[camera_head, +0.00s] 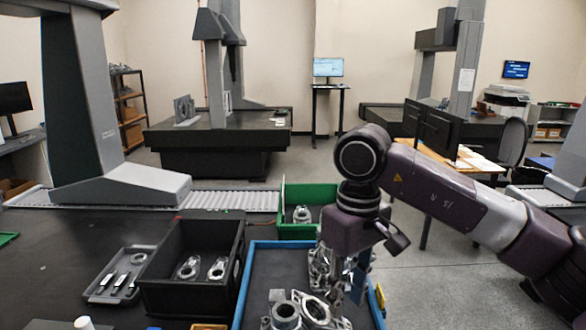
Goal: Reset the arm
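My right arm comes in from the right. My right gripper (346,288) points down over the blue-rimmed tray (257,262). Its fingers overlap with grey metal parts (312,312) in that tray, so I cannot tell whether it is open or shut, or whether it touches any part. My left gripper is not in view.
A black bin (190,297) with two metal parts stands left of the blue tray. A green bin (282,230) with a part stands behind it. A grey tool tray (103,290) lies further left. Measuring machines stand behind; open floor (455,285) lies at the right.

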